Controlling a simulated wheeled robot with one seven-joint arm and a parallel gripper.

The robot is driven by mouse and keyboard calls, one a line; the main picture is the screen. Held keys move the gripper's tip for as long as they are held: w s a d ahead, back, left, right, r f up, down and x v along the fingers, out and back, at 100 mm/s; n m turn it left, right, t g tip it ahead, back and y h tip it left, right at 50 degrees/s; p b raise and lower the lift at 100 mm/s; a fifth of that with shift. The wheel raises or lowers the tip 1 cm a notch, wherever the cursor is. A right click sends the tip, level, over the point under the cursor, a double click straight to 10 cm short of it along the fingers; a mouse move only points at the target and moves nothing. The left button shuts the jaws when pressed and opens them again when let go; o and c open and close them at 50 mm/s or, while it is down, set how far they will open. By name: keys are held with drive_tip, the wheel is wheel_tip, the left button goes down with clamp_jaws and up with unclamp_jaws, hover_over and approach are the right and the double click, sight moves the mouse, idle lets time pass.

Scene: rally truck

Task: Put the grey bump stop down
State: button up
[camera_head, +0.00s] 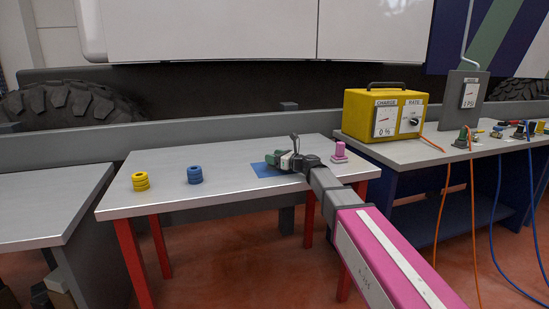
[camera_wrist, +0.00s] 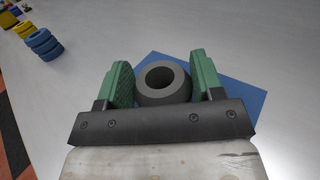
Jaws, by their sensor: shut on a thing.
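My gripper (camera_wrist: 160,65) has green fingers, shut on the grey bump stop (camera_wrist: 164,98), a thick ring with a round hole facing the wrist camera. In the wrist view the bump stop sits between the fingers over a blue square (camera_wrist: 245,98) on the light table top. I cannot tell whether it touches the square. In the head view my gripper (camera_head: 281,159) is low over the blue square (camera_head: 262,171), and the bump stop is hard to make out there.
On the same table (camera_head: 232,155), a yellow stack of rings (camera_head: 140,181) and a blue stack (camera_head: 194,174) stand to the left. A pink piece (camera_head: 339,152) stands at the right, close to my arm. A yellow charger box (camera_head: 384,113) is on the bench at right.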

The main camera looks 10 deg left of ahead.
drive_tip(key=o, duration=1)
drive_tip(key=v, duration=1.2)
drive_tip(key=shift+r, duration=0.1)
